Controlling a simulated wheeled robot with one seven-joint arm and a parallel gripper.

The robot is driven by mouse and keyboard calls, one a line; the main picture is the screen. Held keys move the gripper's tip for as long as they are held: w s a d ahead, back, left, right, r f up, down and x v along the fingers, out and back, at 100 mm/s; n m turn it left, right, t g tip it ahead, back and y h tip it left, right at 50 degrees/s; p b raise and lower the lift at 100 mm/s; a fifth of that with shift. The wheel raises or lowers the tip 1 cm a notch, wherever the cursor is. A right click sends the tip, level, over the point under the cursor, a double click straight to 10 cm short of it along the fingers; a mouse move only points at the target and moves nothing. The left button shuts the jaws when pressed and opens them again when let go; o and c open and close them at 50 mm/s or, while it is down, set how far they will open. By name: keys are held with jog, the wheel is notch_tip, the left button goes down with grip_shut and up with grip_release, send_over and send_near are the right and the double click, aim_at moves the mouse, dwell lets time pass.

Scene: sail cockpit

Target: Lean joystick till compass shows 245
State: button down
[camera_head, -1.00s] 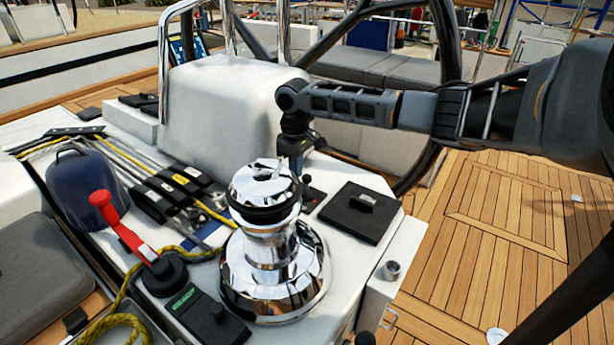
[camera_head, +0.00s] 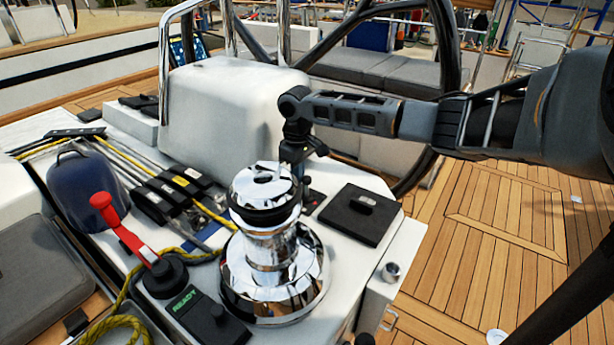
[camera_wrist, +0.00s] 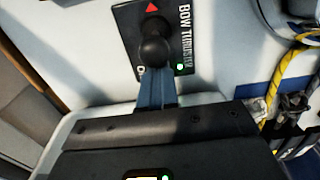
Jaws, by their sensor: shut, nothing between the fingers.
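The joystick is a black ball-topped stick (camera_wrist: 153,47) on a dark panel marked BOW THRUSTER (camera_wrist: 186,32) in the wrist view. My gripper (camera_wrist: 157,82) is shut and empty, its blue-grey fingertips right at the near side of the ball; I cannot tell whether they touch it. In the head view my gripper (camera_head: 294,160) points down behind the chrome winch, which hides its tips, and the joystick is mostly hidden there. I cannot make out a compass reading. A small display (camera_head: 186,299) in front reads READY in green.
The chrome winch (camera_head: 272,265) stands close in front of my gripper. A black hatch (camera_head: 358,214) lies to the right, and a red-handled lever (camera_head: 125,235) and ropes to the left. A white housing (camera_head: 232,105) rises behind.

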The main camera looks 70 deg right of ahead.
jog(key=shift+s+a+p, duration=0.25)
jog(key=shift+s+p, duration=0.8)
jog(key=shift+s, duration=0.05)
jog(key=shift+w, duration=0.1)
dwell(3.0)
jog(key=shift+w+d+b, duration=0.25)
jog(key=shift+w, duration=0.7)
jog(key=shift+w+d+b, duration=0.2)
jog(key=shift+w+d, duration=0.05)
jog(key=shift+w, duration=0.7)
jog(key=shift+r, duration=0.1)
notch_tip(320, 180, up, 7)
jog(key=p, duration=0.7)
